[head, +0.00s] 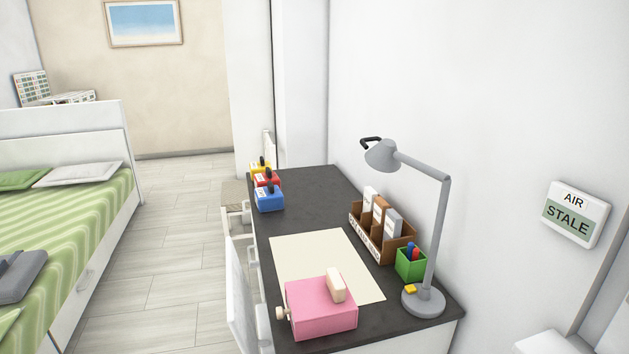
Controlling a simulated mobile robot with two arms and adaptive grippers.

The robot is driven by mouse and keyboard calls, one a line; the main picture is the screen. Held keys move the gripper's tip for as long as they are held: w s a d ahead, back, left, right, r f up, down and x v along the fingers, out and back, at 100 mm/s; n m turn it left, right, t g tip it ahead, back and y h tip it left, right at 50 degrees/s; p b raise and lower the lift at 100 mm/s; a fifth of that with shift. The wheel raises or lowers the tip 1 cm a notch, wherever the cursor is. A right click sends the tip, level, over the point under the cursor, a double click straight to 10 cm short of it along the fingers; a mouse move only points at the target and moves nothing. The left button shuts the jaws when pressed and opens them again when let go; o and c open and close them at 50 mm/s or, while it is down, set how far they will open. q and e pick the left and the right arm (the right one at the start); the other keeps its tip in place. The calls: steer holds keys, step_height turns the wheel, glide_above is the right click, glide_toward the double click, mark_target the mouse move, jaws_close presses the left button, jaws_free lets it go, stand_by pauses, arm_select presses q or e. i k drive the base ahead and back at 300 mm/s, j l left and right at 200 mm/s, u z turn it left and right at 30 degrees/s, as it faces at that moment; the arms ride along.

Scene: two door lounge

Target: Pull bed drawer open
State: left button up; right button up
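The bed (60,215) stands at the left, with a green striped cover and a white frame. Its white side panel (100,262) faces the floor aisle, and a drawer handle (86,279) shows faintly on it low at the left. The drawer front looks flush with the bed side, and its lower part is cut off by the picture's bottom edge. Neither of my grippers is in view.
A dark-topped desk (330,190) stands along the right wall, with a lamp (437,240), a pink box (320,308) and an organizer (380,235). The tiled floor (175,235) between bed and desk is clear.

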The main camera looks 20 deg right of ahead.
mark_target(60, 332)
steer(key=i+j+z, duration=0.65)
steer(key=z, duration=0.2)
steer(key=i+j+z, duration=0.4)
steer(key=j, duration=0.15)
steer(key=i+j, duration=0.15)
steer(key=j, duration=0.25)
steer(key=i+j+z, duration=0.1)
steer(key=j, duration=0.35)
steer(key=i+j, duration=0.15)
steer(key=j, duration=0.25)
steer(key=i+j, duration=0.15)
steer(key=j, duration=0.3)
steer(key=i+j+z, duration=0.1)
steer(key=j, duration=0.35)
steer(key=i+j, duration=0.15)
steer(key=j, duration=0.25)
steer(key=i+j, duration=0.1)
steer(key=j, duration=0.35)
steer(key=i+j+z, duration=0.1)
steer(key=j, duration=0.35)
